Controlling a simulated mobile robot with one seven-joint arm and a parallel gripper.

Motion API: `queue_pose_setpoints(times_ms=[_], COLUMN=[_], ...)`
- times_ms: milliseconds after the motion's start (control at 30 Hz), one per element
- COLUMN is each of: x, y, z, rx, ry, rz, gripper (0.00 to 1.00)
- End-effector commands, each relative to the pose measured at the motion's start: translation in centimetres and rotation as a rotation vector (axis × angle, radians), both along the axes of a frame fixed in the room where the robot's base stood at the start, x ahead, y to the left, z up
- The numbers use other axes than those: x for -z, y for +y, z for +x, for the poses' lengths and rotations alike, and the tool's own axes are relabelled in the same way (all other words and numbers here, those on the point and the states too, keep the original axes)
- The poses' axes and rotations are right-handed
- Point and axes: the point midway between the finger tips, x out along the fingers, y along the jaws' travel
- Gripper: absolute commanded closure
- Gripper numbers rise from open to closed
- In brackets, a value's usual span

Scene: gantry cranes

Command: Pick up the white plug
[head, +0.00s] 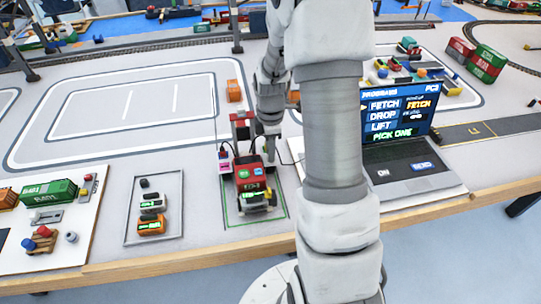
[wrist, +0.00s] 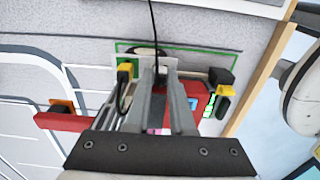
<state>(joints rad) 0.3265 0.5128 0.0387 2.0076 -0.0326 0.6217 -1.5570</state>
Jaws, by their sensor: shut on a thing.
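My gripper (head: 268,150) is low beside a small red machine (head: 250,176), which stands inside a green outline on the table. In the wrist view my gripper's two fingers (wrist: 160,72) are close together and shut on the white plug (wrist: 164,62), of which only a small pale part shows at the fingertips. A thin black cable (wrist: 152,22) runs up from there. The red machine also shows in the wrist view (wrist: 197,104), partly behind the fingers. In the head view the plug is hidden by my arm and gripper.
A laptop (head: 400,165) with a lit screen stands to the right of my arm. A tray (head: 133,232) with small blocks and a board (head: 75,250) with a green container lie to the left. An orange block (head: 233,91) stands behind. The white-lined area at the left is clear.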

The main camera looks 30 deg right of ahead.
Motion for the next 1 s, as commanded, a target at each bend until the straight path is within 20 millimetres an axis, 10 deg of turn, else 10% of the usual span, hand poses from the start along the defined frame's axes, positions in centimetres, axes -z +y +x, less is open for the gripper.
queue_pose_setpoints(times_ms=[467,1000], x=[-4.5,-10.5], y=[-0.1,-5.0], z=[0.1,-9.3], rx=[0.001,0.003], ry=[-0.006,-0.002], rz=[-0.002,-0.001], gripper=[1.0,1.0])
